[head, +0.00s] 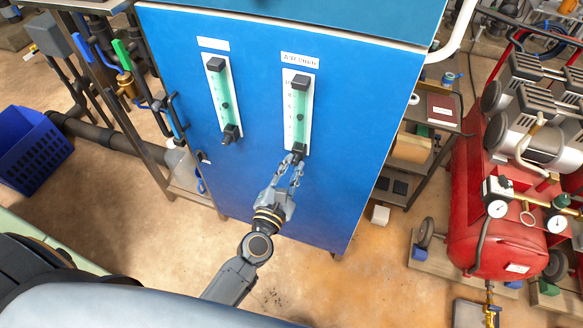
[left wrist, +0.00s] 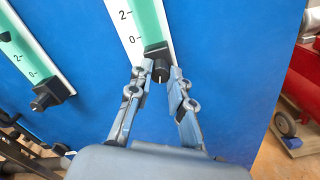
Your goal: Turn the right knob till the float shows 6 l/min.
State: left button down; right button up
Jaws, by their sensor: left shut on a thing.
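The right flowmeter (head: 299,112) is a white scale with a green tube on the front of a blue cabinet. Its float (head: 300,117) shows as a small dark spot around the middle of the tube; the exact reading is too small to tell. The right knob (left wrist: 160,73) is black and sits below the tube's lower end, close to the 0 mark. My left gripper (head: 293,164) reaches up from below and is shut on this knob, with a fingertip on either side. The wrist view also shows the gripper (left wrist: 158,78). My right gripper is not in view.
A left flowmeter (head: 217,98) with its own black knob (head: 231,134) is beside it on the cabinet (head: 260,185). A red compressor tank (head: 500,240) stands at the right. A blue crate (head: 38,150) lies on the floor at the left.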

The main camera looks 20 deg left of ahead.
pick_arm(q)
jog(key=shift+f, duration=0.1)
jog(key=c, duration=1.2)
grip_release()
jog(key=shift+s, duration=0.15)
jog(key=s, duration=1.1)
jog(key=shift+s+a, duration=0.2)
jog(key=shift+s, duration=0.2)
